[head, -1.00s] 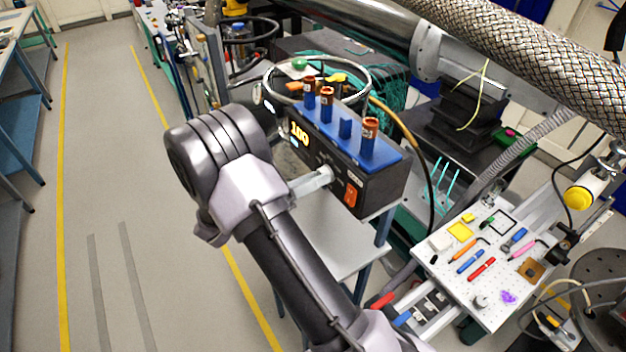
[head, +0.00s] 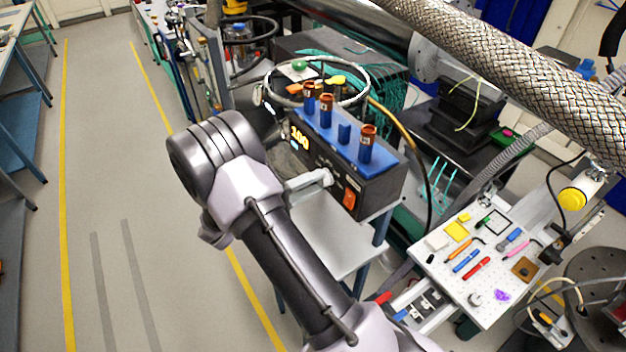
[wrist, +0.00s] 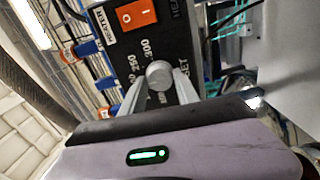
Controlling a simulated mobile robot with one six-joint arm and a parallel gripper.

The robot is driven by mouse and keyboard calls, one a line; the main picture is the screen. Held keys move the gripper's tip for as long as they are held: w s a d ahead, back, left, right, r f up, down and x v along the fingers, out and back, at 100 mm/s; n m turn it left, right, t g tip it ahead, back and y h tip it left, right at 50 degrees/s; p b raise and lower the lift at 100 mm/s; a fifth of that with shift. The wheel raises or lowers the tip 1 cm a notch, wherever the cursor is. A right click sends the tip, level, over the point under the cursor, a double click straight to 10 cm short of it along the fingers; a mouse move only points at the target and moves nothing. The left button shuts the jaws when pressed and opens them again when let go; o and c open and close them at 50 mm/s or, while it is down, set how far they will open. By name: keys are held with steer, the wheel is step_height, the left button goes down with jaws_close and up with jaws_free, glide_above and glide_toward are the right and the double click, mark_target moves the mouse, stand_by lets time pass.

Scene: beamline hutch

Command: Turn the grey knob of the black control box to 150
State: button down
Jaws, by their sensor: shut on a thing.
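The black control box (head: 378,194) stands on a small grey table, with a blue rack on its top. Its lit orange display (head: 299,137) seems to read 100. The grey knob (wrist: 159,73) is on the box's front face, with printed numbers such as 250 and 300 beside it in the wrist view. My gripper (wrist: 160,84) is shut on the knob, one finger on each side; it also shows in the head view (head: 322,179). An orange-red rocker switch (head: 349,199) is near the knob, and in the wrist view (wrist: 136,14). The knob's pointer mark cannot be made out.
Several brown-capped vials stand in the blue rack (head: 345,133) on the box. A white pegboard (head: 436,262) with small tools lies to the right. A braided hose (head: 520,70) crosses the upper right. Open floor (head: 110,180) lies to the left.

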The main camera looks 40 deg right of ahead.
steer(key=shift+n+p, duration=1.45)
steer(key=shift+n, duration=2.15)
steer(key=c, duration=0.9)
jaws_free()
steer(key=w+a, duration=0.1)
steer(key=a, duration=1.6)
steer(key=shift+a, duration=0.2)
